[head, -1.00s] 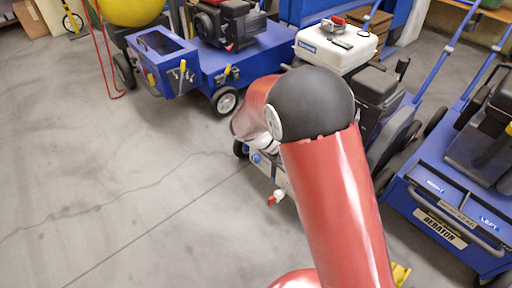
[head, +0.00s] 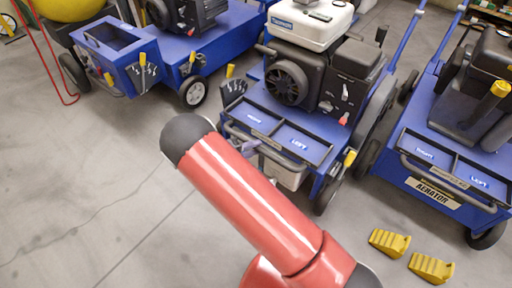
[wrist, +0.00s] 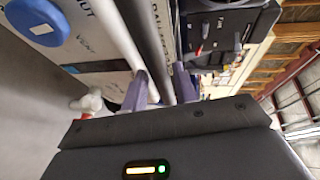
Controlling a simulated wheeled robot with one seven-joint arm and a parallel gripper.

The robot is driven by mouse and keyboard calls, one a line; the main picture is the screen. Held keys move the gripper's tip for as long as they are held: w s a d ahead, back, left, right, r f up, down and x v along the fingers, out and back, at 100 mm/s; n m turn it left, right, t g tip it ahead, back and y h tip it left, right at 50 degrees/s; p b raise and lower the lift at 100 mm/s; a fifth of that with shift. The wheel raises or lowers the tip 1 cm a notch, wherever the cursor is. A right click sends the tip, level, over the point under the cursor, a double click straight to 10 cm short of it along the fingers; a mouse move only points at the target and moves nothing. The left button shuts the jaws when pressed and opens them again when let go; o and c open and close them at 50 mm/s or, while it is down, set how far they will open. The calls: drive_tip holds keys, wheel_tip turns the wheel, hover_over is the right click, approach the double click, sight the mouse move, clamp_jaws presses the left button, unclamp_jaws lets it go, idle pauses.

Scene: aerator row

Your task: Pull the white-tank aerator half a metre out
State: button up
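The white-tank aerator stands in the middle of the head view, with its white tank (head: 308,24) on top, a black engine (head: 318,75) and a blue body. A dark bar handle (head: 268,148) crosses its front. A blue round cap (wrist: 36,20) and a white fitting (wrist: 88,102) show left of the fingers.
A second blue aerator (head: 440,195) stands close on the right. Two yellow wedges (head: 390,242) (head: 431,267) lie on the floor before it. A blue machine (head: 120,62) with a yellow tank (head: 70,8) stands at the left. The floor at the lower left is clear.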

drive_tip(key=shift+x, duration=0.85)
clamp_jaws()
drive_tip(key=shift+s, duration=0.1)
